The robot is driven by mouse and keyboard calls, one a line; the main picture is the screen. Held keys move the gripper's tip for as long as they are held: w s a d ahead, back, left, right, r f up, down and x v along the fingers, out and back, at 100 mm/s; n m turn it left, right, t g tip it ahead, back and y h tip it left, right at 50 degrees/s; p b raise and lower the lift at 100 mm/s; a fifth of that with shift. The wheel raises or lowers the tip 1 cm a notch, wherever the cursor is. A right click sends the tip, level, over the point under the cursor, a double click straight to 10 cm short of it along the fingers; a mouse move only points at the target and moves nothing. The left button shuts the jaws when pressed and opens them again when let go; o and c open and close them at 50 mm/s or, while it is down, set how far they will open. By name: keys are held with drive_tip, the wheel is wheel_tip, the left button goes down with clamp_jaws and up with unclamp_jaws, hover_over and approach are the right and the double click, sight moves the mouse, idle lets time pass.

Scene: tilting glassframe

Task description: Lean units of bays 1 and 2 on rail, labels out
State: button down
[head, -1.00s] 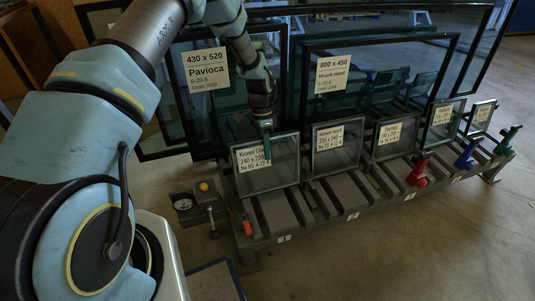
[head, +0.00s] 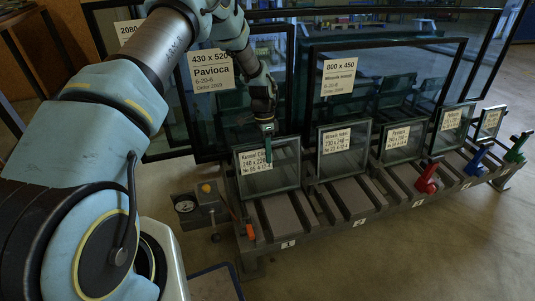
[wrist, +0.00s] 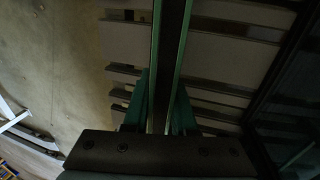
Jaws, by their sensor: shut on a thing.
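My gripper (head: 267,130) is shut on the top edge of the leftmost small glass unit (head: 277,182), which stands at the bay marked 1 (head: 287,244). Its white label faces the head camera. In the wrist view the green fingers (wrist: 162,105) lie either side of the unit's dark edge (wrist: 170,40). A second dark-framed unit (head: 345,168) stands at the bay marked 2 (head: 358,222), label also facing the camera, with no gripper on it. I cannot tell how far either unit tilts or whether it touches a rail behind.
More labelled small units (head: 402,152) stand to the right. Red (head: 428,180), blue (head: 472,160) and green (head: 516,148) clamps sit on the right part of the rack. Large framed panes (head: 385,100) rise close behind. A gauge box (head: 186,207) stands left of the rack.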

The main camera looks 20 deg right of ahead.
drive_tip(key=shift+f, duration=0.35)
idle(0.9)
drive_tip(key=c, duration=0.7)
unclamp_jaws()
drive_tip(key=shift+s, duration=0.1)
drive_tip(key=shift+o, duration=0.3)
drive_tip(key=shift+f, duration=0.15)
drive_tip(key=v, duration=1.1)
drive_tip(key=shift+p, duration=0.45)
